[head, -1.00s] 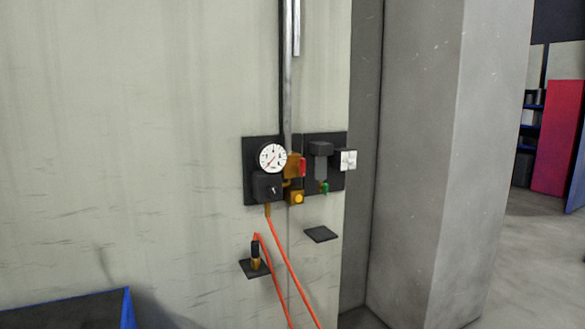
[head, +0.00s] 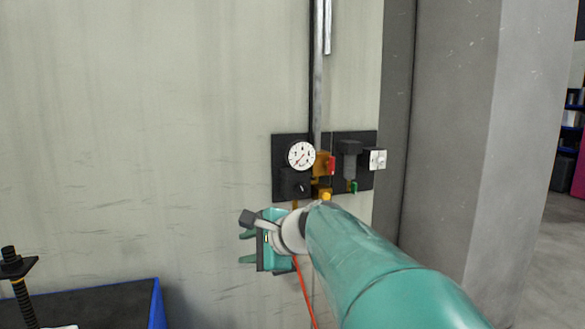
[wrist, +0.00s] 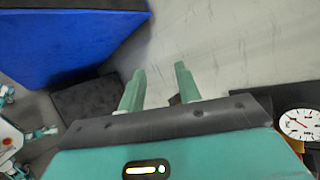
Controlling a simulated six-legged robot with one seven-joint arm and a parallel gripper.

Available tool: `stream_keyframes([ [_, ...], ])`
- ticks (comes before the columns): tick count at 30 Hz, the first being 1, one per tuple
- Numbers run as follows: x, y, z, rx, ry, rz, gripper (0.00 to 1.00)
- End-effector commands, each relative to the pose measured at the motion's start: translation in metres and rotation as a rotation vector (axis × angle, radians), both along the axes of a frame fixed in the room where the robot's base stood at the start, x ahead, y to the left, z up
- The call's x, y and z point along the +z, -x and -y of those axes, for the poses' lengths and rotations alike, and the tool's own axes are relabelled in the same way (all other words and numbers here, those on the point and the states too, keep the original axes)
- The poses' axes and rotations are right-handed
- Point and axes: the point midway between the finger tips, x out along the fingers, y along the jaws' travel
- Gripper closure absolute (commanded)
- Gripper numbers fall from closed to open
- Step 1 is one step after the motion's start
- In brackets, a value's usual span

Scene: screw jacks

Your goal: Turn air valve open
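The air valve assembly is on the wall in the head view, with a brass body (head: 320,164) and a red handle (head: 331,165). A round white pressure gauge (head: 301,155) sits just left of it, above a dark regulator block (head: 294,184). My gripper (head: 245,247) is below and left of the gauge, apart from the valve. Its fingers (wrist: 160,75) are spread in the wrist view with nothing between them. The gauge also shows at the right edge of the wrist view (wrist: 300,122); the valve handle cannot be made out there.
An orange hose (head: 305,292) hangs below the panel, partly behind my arm. A grey pillar (head: 450,120) stands right of the panel. The wall left of it is bare.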

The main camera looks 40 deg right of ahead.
Motion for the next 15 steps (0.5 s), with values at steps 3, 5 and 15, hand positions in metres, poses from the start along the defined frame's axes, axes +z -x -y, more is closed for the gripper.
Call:
stream_keyframes([
  [3,0.031,-0.024,0.095,-0.282,-0.327,0.114,0.66],
  [5,0.046,-0.028,0.144,-0.408,-0.491,0.188,0.66],
  [15,0.089,0.004,0.322,-0.749,-1.064,0.516,0.66],
])
